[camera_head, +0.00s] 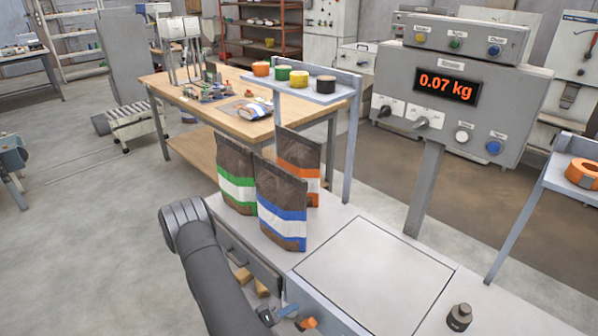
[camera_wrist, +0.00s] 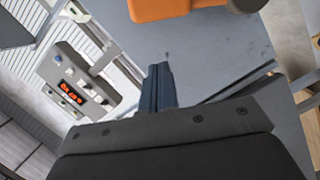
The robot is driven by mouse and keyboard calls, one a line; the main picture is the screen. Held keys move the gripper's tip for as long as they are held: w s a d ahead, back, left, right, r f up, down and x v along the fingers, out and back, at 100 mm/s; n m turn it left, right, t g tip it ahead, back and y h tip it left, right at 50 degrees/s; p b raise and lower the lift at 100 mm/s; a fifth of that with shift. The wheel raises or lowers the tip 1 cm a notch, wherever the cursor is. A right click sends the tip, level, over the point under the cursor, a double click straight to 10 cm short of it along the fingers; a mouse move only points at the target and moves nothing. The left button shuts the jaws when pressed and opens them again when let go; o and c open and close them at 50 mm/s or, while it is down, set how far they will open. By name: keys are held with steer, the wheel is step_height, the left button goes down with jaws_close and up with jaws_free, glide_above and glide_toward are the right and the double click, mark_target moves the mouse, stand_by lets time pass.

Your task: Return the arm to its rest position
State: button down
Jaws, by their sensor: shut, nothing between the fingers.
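My gripper (camera_wrist: 159,68) shows in the wrist view, its two dark fingers together with nothing between them. It points over a plain grey surface (camera_wrist: 215,55), and an orange object (camera_wrist: 165,8) lies beyond the fingertips at the top edge, apart from them. In the head view my dark arm rises from the bottom edge, left of the bench; the gripper cannot be made out there.
Three pellet bags, green-banded (camera_head: 236,190), blue-banded (camera_head: 281,215) and orange-banded (camera_head: 300,160), stand on the bench near my arm. Behind the flat plate (camera_head: 375,270) is a scale panel (camera_head: 455,95) reading 0.07 kg. A dark weight (camera_head: 459,317) stands front right. An open drawer (camera_head: 250,262) is beside my arm.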

steer(key=v, duration=0.9)
steer(key=r+x, duration=0.1)
steer(key=x, duration=0.9)
steer(key=w+a+f+n+t+h, duration=0.1)
steer(key=w+a+f+n, duration=0.4)
steer(key=n, duration=0.5)
steer(key=shift+a+f+n+t+h, duration=0.25)
steer(key=shift+f+n+h, duration=0.2)
steer(key=shift+f, duration=0.55)
